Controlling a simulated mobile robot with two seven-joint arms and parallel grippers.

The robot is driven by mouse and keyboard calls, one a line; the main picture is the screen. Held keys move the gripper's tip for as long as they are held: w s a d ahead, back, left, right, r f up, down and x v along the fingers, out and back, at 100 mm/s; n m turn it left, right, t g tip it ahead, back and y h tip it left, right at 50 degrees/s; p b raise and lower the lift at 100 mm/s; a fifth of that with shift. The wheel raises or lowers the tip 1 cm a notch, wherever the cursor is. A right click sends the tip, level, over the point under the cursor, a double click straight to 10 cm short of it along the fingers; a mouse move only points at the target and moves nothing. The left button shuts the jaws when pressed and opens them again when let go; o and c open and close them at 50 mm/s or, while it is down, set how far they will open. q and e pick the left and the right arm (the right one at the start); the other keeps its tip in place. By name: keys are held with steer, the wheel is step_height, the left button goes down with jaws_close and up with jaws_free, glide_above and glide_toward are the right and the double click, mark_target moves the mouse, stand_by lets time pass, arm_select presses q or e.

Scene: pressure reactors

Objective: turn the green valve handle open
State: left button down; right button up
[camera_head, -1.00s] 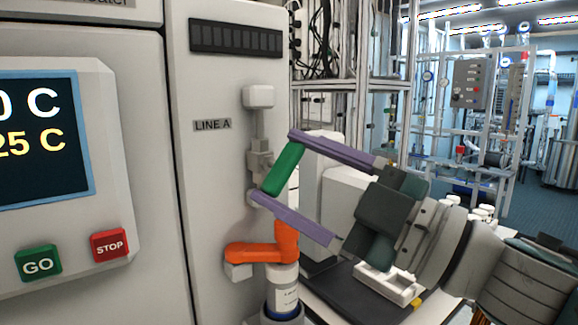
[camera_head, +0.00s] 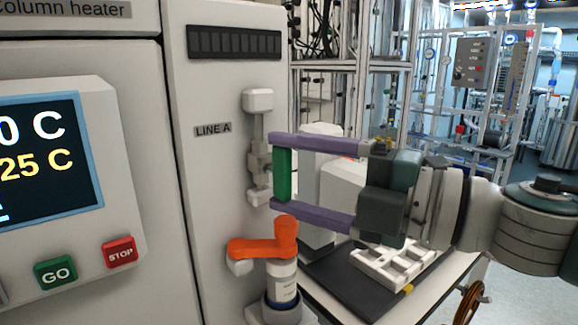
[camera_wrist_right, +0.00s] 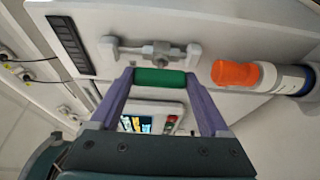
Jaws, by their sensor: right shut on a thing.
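The green valve handle (camera_head: 283,174) stands upright in the head view, in front of the grey valve body (camera_head: 260,160) on the LINE A panel. My right gripper (camera_head: 276,172) comes in from the right with its two purple fingers at the handle's upper and lower ends, shut on it. In the right wrist view the green handle (camera_wrist_right: 160,77) spans between the fingertips, with the grey valve and its pipe (camera_wrist_right: 152,50) just beyond. My left gripper is not in view.
An orange handle (camera_head: 264,243) on a white-and-grey cylinder (camera_head: 283,286) sits close below the lower finger. A heater panel with a GO button (camera_head: 55,272) and a STOP button (camera_head: 120,252) is at left. A white rack (camera_head: 392,268) lies on the bench under my right arm.

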stand_by(0.5)
steer(key=o, duration=1.2)
steer(key=b+v, duration=0.1)
steer(key=v, duration=0.9)
